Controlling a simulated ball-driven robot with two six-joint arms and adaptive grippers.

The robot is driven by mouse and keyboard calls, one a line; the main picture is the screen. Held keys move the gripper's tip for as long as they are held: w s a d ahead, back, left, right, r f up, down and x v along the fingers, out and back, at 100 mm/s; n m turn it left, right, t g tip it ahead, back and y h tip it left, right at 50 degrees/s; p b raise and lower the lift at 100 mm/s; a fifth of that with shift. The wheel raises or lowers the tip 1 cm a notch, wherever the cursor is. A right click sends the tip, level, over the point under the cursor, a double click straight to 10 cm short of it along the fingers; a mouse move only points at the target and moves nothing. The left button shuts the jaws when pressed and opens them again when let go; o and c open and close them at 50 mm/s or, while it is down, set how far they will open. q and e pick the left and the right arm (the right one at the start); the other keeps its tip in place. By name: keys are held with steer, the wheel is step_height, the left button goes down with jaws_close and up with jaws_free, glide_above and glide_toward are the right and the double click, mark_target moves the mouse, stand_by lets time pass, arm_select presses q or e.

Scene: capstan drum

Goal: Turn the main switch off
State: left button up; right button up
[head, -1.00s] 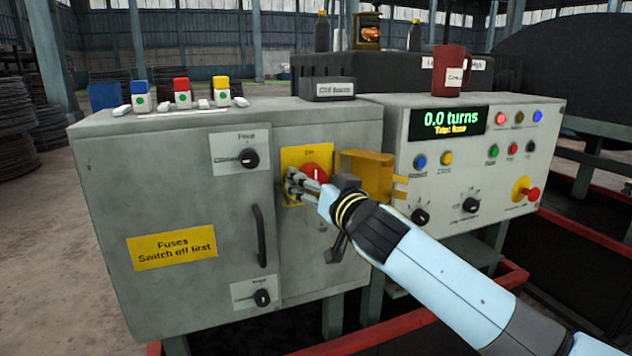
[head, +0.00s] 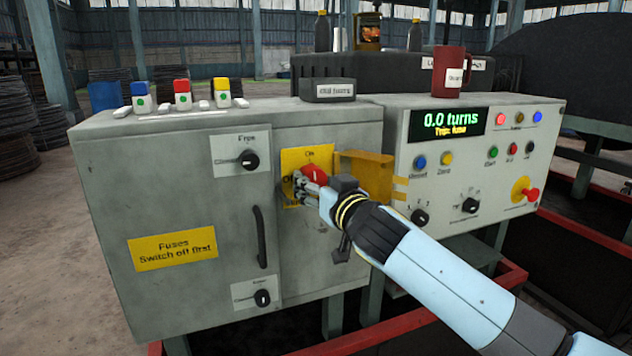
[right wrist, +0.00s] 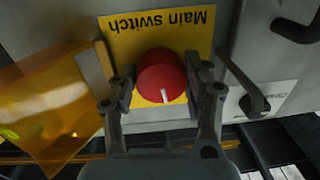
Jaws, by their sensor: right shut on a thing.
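The main switch is a red round knob (right wrist: 160,72) on a yellow plate (right wrist: 118,40) marked "Main switch", upside down in the right wrist view. Its white pointer line points down in that view, away from the lettering. In the head view the red knob (head: 314,174) is partly hidden by my gripper, with "On" at the top of the plate (head: 306,157). My right gripper (right wrist: 161,88) is shut on the knob, one finger on each side; it also shows in the head view (head: 307,188). My left gripper is not in view.
An amber see-through flap (head: 366,175) stands out just right of the switch. A black door handle (head: 260,236) and black rotary knobs are on the grey cabinet (head: 180,200). The control panel (head: 470,150) at right reads "0.0 turns". A red mug (head: 448,70) stands on top.

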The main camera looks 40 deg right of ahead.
steer(key=n+p, duration=0.1)
steer(key=n, duration=0.3)
steer(key=shift+r+p, duration=0.15)
steer(key=shift+p, duration=0.2)
steer(key=n+p, duration=0.1)
steer(key=n, duration=0.3)
steer(key=shift+d+n+g+p, duration=0.1)
steer(key=shift+n+g+p, duration=0.2)
steer(key=shift+n+p, duration=0.1)
steer(key=n+p, duration=0.1)
steer(key=n, duration=0.2)
steer(key=shift+h, duration=0.3)
steer(key=shift+n+p, duration=0.45)
steer(key=shift+n, duration=1.45)
steer(key=shift+h, duration=0.3)
steer(key=o, duration=1.2)
steer(key=shift+c, duration=0.2)
